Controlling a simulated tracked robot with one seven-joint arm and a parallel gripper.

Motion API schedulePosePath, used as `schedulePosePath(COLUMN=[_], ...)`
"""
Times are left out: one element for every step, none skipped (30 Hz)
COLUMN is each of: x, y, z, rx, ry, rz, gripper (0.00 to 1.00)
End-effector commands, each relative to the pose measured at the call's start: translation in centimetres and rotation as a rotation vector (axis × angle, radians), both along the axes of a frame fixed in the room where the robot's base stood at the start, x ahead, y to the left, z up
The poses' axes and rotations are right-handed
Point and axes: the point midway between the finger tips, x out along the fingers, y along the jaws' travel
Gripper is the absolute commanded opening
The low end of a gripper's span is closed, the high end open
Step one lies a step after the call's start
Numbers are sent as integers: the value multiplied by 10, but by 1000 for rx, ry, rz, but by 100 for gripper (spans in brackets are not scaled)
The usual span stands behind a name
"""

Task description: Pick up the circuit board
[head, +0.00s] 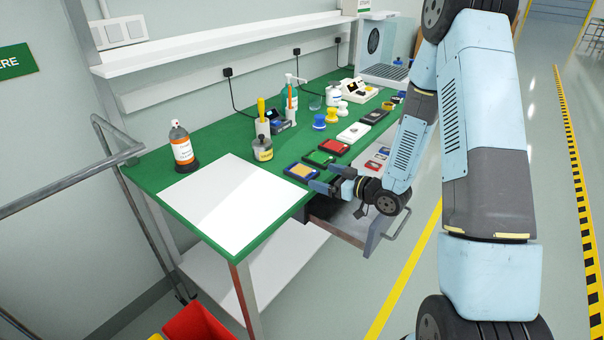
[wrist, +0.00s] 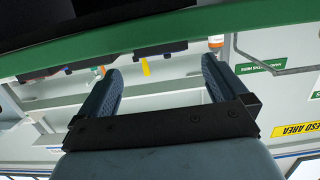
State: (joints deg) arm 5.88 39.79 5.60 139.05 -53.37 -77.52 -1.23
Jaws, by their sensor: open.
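In the wrist view my gripper (wrist: 160,66) is open and empty, with the green bench edge (wrist: 150,43) beyond the fingertips. I cannot make out the board in the wrist view.
A blue tray with a yellowish piece (head: 301,171) is nearest my gripper; a red tray (head: 333,147) and a white one (head: 354,132) lie farther back. An open drawer (head: 350,225) juts out below. A white sheet (head: 225,200), a bottle (head: 182,149) and a jar (head: 263,152) stand left.

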Motion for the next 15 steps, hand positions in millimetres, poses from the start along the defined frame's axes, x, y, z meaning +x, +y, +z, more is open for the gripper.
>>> schedulePosePath(x=[1,2,4,6,7,10,11,13,14,15,15,17,18,20,24], y=[3,5,8,10,13,15,17,18,20,21,22,25,28,30,34], z=[-1,-1,-2,-2,-3,-3,-4,-4,-5,-5,-5,-6,-7,-8,-9], rx=[6,6,7,7,6,6,6,5,5,5,5,5,5,5,5], ry=[-1,-2,-2,-2,-2,-2,-2,-2,-2,-2,0,0,0,0,0], rz=[4,5,6,6,7,6,5,4,4,4,4,5,6,5,5], gripper=[100,100,100,100,100,100,100,100,100,100,100,100,100,100,100])
